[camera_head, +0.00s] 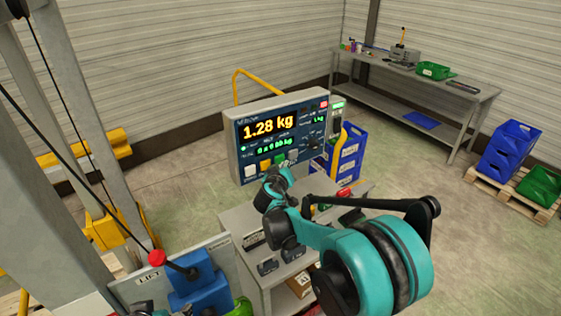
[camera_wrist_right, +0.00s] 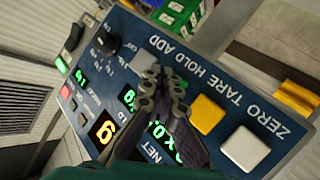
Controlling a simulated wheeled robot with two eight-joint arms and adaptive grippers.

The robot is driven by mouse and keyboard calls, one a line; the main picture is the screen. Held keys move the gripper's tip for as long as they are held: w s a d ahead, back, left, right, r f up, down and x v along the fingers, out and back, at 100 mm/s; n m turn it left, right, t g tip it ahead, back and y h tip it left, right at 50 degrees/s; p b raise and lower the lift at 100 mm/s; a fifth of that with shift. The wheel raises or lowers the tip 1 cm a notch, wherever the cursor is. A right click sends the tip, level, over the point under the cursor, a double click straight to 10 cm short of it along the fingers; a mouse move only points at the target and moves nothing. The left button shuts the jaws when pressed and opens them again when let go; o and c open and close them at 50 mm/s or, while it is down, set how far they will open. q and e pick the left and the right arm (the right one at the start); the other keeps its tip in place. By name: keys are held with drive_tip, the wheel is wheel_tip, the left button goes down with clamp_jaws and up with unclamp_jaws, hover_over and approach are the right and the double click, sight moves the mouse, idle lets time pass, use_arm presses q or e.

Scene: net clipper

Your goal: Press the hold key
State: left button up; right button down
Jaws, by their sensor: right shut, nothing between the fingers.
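The weighing panel (camera_head: 239,133) is a grey box with a dark blue face, and its display (camera_head: 268,125) reads 1.28 kg. Below it is a row of square keys: white, orange, the green hold key (camera_head: 280,159) and grey. My right gripper (camera_head: 279,169) is shut and empty, right in front of the lower keys.
A black rotary knob (camera_wrist_right: 106,42) is on the panel beside the ADD key. A grey table (camera_head: 236,216) with small items stands below the panel. Blue crates (camera_head: 350,150) stand behind it. A lift control with a red ball knob (camera_head: 157,258) is at lower left.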

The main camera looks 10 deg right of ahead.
drive_tip(key=shift+w+a, duration=0.15)
drive_tip(key=shift+w, duration=0.2)
drive_tip(key=shift+w+a, duration=0.1)
drive_tip(key=shift+w, duration=0.3)
idle(0.5)
drive_tip(key=shift+s, duration=0.2)
drive_tip(key=shift+s+d, duration=0.3)
drive_tip(key=shift+s, duration=0.35)
drive_tip(key=s, duration=0.1)
drive_tip(key=s+d, duration=0.1)
drive_tip(key=s, duration=0.2)
drive_tip(key=shift+s+d+b, duration=0.3)
drive_tip(key=shift+s+d, duration=0.05)
idle(0.6)
